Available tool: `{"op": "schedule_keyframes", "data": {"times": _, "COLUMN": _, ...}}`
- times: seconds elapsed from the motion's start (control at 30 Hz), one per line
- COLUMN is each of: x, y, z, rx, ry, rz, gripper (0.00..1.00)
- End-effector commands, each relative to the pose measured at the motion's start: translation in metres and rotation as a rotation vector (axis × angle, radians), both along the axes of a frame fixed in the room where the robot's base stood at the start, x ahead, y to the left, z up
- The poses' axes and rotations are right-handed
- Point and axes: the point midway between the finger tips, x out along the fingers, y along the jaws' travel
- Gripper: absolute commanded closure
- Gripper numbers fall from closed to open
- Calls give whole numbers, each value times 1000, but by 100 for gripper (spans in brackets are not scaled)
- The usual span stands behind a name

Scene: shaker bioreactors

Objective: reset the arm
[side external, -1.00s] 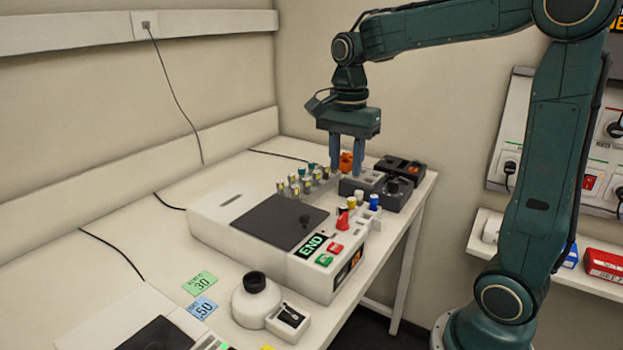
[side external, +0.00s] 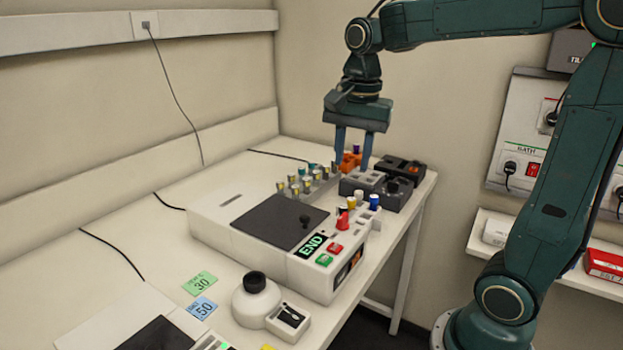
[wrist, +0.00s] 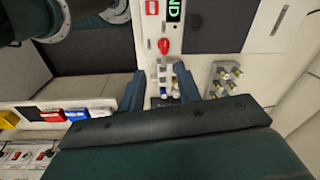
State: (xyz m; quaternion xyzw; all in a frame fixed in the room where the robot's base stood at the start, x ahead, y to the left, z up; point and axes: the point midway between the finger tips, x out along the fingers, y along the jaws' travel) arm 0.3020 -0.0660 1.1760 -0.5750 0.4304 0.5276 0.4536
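My gripper (side external: 353,147) hangs from the arm above the far end of the bench, fingers pointing down. Its two blue fingers are apart with nothing visible between them. In the wrist view the fingers of my gripper (wrist: 160,88) are also spread, with the bench items below them. Beneath and near it in the side view are a grey block with wells (side external: 362,182) and a rack of yellow-capped vials (side external: 305,184). The fingertips look above these things, though the exact gap is hard to tell.
A white shaker unit (side external: 240,232) with a dark lid and an END display (side external: 311,245) fills the bench middle. Loose coloured caps (side external: 357,196) stand at its far right corner. An orange item (side external: 350,161) and dark devices (side external: 400,168) stand behind. The air above the bench is clear.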

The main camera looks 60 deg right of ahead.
Motion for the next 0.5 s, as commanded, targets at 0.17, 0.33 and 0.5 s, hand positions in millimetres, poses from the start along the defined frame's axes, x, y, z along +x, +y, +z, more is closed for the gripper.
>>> {"op": "schedule_keyframes", "data": {"times": 0.17, "x": -28, "y": 19, "z": 3, "rx": -43, "ry": -81, "rz": 270, "gripper": 66}}
{"op": "schedule_keyframes", "data": {"times": 0.33, "x": -54, "y": 35, "z": 0, "rx": -101, "ry": -155, "rz": 542, "gripper": 66}}
{"op": "schedule_keyframes", "data": {"times": 0.5, "x": -80, "y": 48, "z": -7, "rx": -177, "ry": -228, "rz": 812, "gripper": 66}}
